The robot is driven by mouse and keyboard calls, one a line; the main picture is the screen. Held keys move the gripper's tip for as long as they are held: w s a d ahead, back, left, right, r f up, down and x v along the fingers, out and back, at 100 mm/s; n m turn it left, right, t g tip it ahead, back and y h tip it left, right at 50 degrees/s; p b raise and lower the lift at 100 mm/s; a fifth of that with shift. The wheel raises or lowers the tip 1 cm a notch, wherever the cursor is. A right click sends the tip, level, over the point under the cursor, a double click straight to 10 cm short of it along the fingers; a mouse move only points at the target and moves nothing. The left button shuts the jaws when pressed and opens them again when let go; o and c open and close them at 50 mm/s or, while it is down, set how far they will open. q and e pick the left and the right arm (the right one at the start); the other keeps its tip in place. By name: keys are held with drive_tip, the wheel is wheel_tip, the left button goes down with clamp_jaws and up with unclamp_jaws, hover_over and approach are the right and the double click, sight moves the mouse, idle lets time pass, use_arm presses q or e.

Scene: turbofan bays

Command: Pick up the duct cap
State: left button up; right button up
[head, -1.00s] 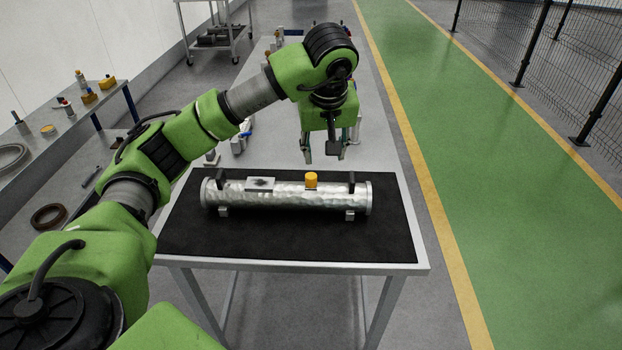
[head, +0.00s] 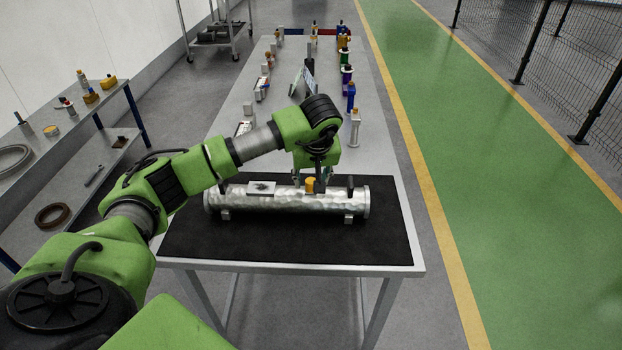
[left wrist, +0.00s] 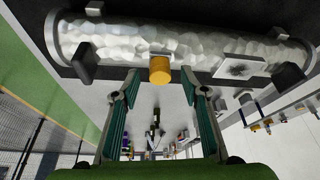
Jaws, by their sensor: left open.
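The duct cap is a small orange-yellow cylinder (head: 310,184) on top of a silver, dented duct (head: 285,202). In the left wrist view the cap (left wrist: 160,70) shows ahead of my fingertips, roughly midway between them, with the duct (left wrist: 190,45) behind it. My left gripper (head: 309,181) is open, right at the cap in the head view. In the left wrist view the open left gripper (left wrist: 163,86) has a finger on each side, apart from the cap. My right gripper is not in view.
The duct lies on a black mat (head: 270,247) on a table. A grey plate (head: 261,188) and black clamps (head: 350,186) stand on or at the duct. Several small bottles and parts line the table behind. A side bench (head: 60,150) is at left.

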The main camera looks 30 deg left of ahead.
use_arm(q)
drive_tip(key=shift+x, duration=0.75)
drive_tip(key=c, duration=0.9)
drive_tip(key=shift+r, duration=0.15)
drive_tip(key=shift+r+b, duration=0.5)
drive_tip(key=b+v, duration=0.1)
drive_tip(key=v, duration=0.1)
drive_tip(key=shift+a+r, duration=0.1)
drive_tip(key=shift+r, duration=0.2)
drive_tip(key=shift+s+d+r+b, duration=0.4)
drive_tip(key=shift+s+d+r, duration=0.65)
drive_tip(key=shift+s+r, duration=0.75)
drive_tip(key=shift+s+d+r+b, duration=0.4)
drive_tip(key=shift+s+d+r, duration=0.8)
drive_tip(key=shift+s, duration=0.95)
drive_tip(key=shift+s+d+r+b, duration=0.4)
drive_tip(key=shift+s+d+r, duration=0.55)
drive_tip(key=shift+s+r, duration=0.9)
